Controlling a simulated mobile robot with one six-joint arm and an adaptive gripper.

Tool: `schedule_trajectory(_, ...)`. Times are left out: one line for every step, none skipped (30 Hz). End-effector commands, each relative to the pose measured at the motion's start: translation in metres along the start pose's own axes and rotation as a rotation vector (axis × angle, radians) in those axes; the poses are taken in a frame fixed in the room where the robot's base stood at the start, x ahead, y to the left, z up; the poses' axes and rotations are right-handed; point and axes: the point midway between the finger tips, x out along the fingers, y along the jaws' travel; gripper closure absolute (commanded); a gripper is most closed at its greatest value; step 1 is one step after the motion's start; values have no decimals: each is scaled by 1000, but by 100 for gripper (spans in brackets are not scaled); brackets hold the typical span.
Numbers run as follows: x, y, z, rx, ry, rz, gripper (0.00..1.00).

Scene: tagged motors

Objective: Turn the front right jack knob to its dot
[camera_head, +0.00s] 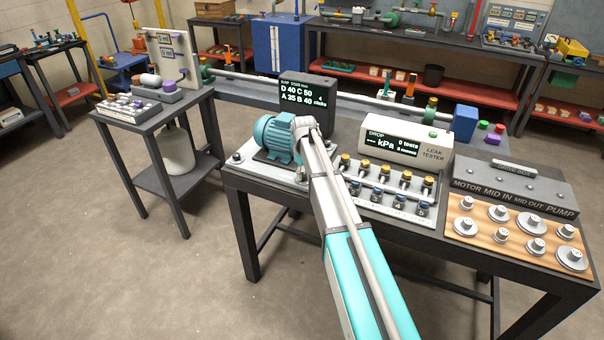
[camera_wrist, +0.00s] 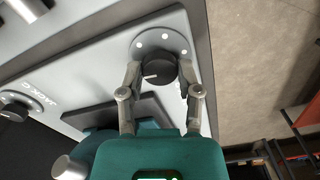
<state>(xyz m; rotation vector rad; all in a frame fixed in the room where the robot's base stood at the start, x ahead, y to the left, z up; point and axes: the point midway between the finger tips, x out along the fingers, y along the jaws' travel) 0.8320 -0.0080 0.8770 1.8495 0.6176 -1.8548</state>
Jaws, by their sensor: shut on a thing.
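In the wrist view, a black jack knob (camera_wrist: 158,68) with a white pointer line sits on a round silver dial plate (camera_wrist: 147,45) with several pale dots. The pointer line aims left in the picture, and no dot shows at its tip. My gripper (camera_wrist: 160,74) has one finger on each side of the knob and is shut on it. In the head view, my arm's end hides this knob at the front right of the teal motor (camera_head: 272,135). Another jack knob (camera_wrist: 14,110), beside a jack label, shows at the wrist view's left edge.
A dark gap display (camera_head: 306,95) stands behind the motor. A valve board (camera_head: 385,200), a leak tester (camera_head: 405,142) and a wooden board with metal discs (camera_head: 480,235) fill the bench to the right. Open floor lies in front and left.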

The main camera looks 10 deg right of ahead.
Motion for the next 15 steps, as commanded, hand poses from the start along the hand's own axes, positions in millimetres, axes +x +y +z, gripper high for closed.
schedule_trajectory(0, 2, -4, -26, 8, 5, 100)
schedule_trajectory(0, 2, -4, -40, 8, 5, 100)
schedule_trajectory(0, 2, -4, -58, 8, 5, 100)
schedule_trajectory(0, 2, -4, -68, 8, 5, 100)
schedule_trajectory(0, 2, -4, -78, 8, 5, 100)
schedule_trajectory(0, 2, -4, -90, 8, 5, 100)
schedule_trajectory(0, 2, -4, -96, 8, 5, 100)
schedule_trajectory(0, 2, -4, -102, 8, 5, 100)
schedule_trajectory(0, 2, -4, -109, 8, 5, 100)
schedule_trajectory(0, 2, -4, -113, 8, 5, 100)
schedule_trajectory(0, 2, -4, -116, 8, 5, 100)
schedule_trajectory(0, 2, -4, -118, 8, 5, 100)
schedule_trajectory(0, 2, -4, -119, 8, 5, 100)
schedule_trajectory(0, 2, -4, -119, 8, 5, 100)
schedule_trajectory(0, 2, -4, -120, 8, 5, 100)
